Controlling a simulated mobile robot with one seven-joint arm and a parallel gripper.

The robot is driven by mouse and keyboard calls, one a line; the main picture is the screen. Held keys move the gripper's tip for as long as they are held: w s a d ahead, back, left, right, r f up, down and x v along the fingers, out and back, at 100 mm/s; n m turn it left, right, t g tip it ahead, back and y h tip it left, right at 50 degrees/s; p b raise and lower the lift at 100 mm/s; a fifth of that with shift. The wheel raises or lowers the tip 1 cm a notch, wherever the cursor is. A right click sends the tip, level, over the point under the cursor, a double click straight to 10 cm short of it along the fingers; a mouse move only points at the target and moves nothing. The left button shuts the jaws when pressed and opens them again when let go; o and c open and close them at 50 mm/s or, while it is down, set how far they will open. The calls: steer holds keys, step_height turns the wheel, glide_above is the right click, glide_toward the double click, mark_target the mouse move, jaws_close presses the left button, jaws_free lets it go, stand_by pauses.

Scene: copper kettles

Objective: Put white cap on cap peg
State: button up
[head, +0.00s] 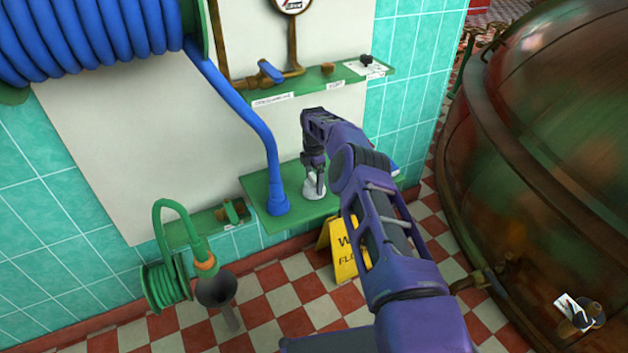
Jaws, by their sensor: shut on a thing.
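My gripper (315,176) points down over the lower green shelf (331,204), right of the blue hose end. It is shut on the white cap (314,190), a small pale piece under the fingers. The cap is at or just above the shelf surface; I cannot tell if it touches. I cannot make out the cap peg; the cap, the gripper or my purple arm may hide it.
A thick blue hose (253,118) runs from its reel to the lower shelf. An upper green shelf (310,80) carries a blue-handled valve (270,71). A yellow floor sign (343,250) stands below; a copper kettle (560,140) fills the right.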

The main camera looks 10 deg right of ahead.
steer(key=shift+f, duration=0.5)
stand_by(0.3)
steer(key=o, duration=1)
step_height(320, 180, up, 17)
steer(key=shift+r+p, duration=0.2)
steer(key=shift+p, duration=0.95)
